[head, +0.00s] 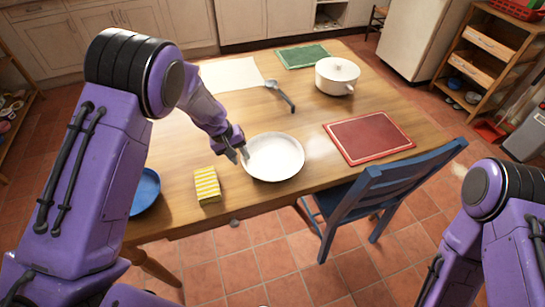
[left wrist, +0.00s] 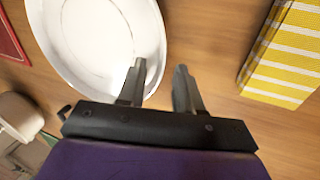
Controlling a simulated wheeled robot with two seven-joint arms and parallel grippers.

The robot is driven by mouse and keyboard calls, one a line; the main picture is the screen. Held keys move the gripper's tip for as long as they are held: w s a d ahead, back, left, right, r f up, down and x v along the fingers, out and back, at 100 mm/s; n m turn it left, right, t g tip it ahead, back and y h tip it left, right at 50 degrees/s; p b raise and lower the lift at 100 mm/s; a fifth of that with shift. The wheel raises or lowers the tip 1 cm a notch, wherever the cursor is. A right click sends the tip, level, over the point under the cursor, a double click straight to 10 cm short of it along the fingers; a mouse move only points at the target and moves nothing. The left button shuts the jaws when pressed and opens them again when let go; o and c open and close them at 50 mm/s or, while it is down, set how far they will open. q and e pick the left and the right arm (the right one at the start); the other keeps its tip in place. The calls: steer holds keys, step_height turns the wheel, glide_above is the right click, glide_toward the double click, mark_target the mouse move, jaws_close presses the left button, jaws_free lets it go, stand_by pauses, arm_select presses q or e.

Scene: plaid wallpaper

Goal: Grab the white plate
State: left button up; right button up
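The white plate (head: 274,158) is round and shallow, lying on the wooden table near its front edge. In the left wrist view the plate (left wrist: 95,45) fills the upper left. My left gripper (head: 239,155) is at the plate's left rim. In the left wrist view its two fingers (left wrist: 160,82) are apart with nothing held; one overlaps the plate's rim in the picture and the other is over bare wood. Whether a finger touches the plate I cannot tell. My right arm shows at the lower right of the head view, but its gripper is out of view.
A yellow striped box (head: 207,185) stands left of the plate, and a blue bowl (head: 146,190) farther left. A red board (head: 368,137) lies to the right. A white pot (head: 337,76), a ladle (head: 281,94) and a green board (head: 303,56) are behind. A blue chair (head: 375,190) stands in front.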

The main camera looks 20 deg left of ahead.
arm_select(q)
steer(key=shift+w+d+f, duration=0.1)
steer(key=shift+w+f, duration=0.05)
steer(key=shift+f, duration=0.45)
jaws_close()
steer(key=shift+r, duration=0.1)
